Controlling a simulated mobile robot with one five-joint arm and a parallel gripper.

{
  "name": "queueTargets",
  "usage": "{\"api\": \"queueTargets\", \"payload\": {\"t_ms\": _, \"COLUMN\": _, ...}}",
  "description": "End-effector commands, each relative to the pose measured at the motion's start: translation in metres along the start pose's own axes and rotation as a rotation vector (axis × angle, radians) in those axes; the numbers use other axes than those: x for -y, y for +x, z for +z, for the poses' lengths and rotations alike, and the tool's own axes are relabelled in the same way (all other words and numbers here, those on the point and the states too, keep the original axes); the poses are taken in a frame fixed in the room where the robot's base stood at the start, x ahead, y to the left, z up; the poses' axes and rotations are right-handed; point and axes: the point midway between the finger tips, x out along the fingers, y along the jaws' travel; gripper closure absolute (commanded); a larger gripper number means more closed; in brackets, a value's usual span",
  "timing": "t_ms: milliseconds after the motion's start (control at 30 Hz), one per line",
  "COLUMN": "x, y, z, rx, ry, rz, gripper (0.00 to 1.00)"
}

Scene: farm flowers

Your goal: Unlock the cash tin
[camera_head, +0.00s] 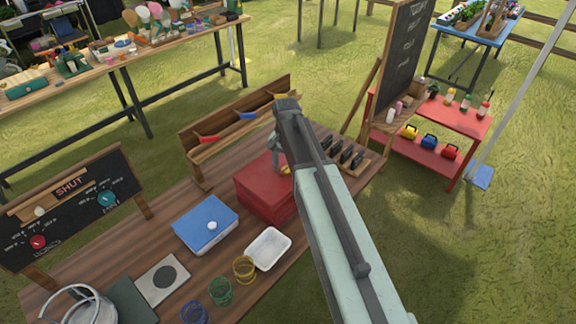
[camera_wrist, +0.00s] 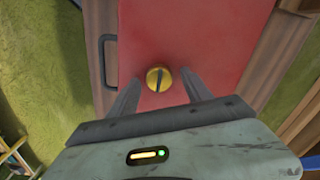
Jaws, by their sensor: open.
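The red cash tin (camera_head: 262,192) stands on the wooden table, partly hidden behind my arm in the head view. In the wrist view its red face (camera_wrist: 225,42) fills the middle. A round brass lock knob (camera_wrist: 159,78) with a dark slot sits on that face, the slot running nearly up and down. A bit of the yellow knob also shows in the head view (camera_head: 286,170). My gripper (camera_wrist: 158,88) is open, with one finger on each side of the knob. I cannot tell whether the fingers touch it. A dark handle (camera_wrist: 108,60) shows left of the tin.
On the table (camera_head: 165,220) are a blue box (camera_head: 205,222), a white tray (camera_head: 268,249), wire rings and a scale-like plate (camera_head: 162,281). A wooden rack (camera_head: 240,120) stands behind the tin. A chalkboard with a "SHUT" sign (camera_head: 70,205) is at left. Dark upright items (camera_head: 347,154) stand right of my arm.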

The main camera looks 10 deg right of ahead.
Motion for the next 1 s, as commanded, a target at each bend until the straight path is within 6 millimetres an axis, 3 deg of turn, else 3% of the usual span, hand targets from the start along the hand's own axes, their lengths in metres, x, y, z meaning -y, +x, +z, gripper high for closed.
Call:
{"api": "queueTargets", "payload": {"t_ms": 500, "x": 0.001, "y": -0.078, "z": -0.001, "rx": -0.001, "ry": 0.0, "rz": 0.0, "gripper": 0.42}}
{"api": "queueTargets", "payload": {"t_ms": 1000, "x": 0.001, "y": -0.077, "z": -0.001, "rx": -0.001, "ry": 0.0, "rz": 0.0, "gripper": 0.42}}
